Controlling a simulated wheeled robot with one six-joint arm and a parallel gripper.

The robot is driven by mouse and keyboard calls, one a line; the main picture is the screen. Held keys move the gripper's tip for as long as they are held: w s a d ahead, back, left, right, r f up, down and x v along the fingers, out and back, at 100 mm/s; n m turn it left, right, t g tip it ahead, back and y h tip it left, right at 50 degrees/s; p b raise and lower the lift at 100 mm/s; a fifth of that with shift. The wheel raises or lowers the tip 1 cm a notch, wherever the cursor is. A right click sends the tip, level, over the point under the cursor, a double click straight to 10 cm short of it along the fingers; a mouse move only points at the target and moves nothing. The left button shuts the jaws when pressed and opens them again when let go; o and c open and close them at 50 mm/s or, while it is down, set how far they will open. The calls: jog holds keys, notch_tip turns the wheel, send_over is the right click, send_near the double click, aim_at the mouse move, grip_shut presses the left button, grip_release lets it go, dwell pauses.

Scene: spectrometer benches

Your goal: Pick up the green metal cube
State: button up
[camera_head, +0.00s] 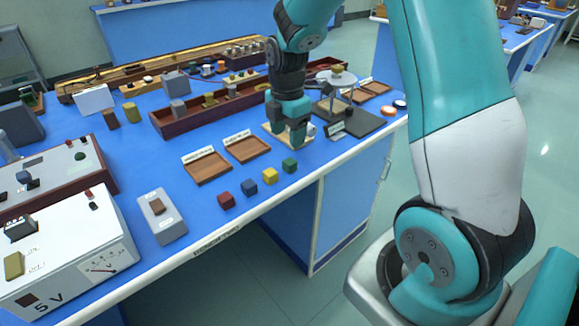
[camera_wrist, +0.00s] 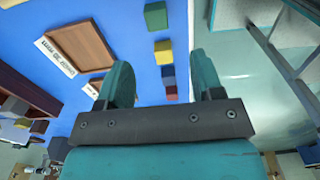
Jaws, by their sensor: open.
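The green metal cube (camera_head: 290,165) sits on the blue bench top near the front edge, at the right end of a row of small cubes. It also shows at the top of the wrist view (camera_wrist: 156,15), beyond my fingertips. My gripper (camera_head: 289,142) points down above the bench, behind the green cube in the head view and apart from it. In the wrist view the two fingers (camera_wrist: 160,64) stand wide apart with nothing held between them.
A yellow cube (camera_head: 270,175), a blue cube (camera_head: 249,188) and a red cube (camera_head: 226,200) lie left of the green one. Two brown trays (camera_head: 208,168) (camera_head: 247,149) lie behind the row. A dark board (camera_head: 362,122) lies to the right. The bench edge is close in front.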

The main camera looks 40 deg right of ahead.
aim_at(287, 163)
notch_tip(287, 163, down, 10)
jog(key=shift+w+a+r, duration=0.1)
jog(key=shift+w+r, duration=0.05)
dwell(0.3)
jog(key=shift+c, duration=0.2)
jog(key=c, duration=1)
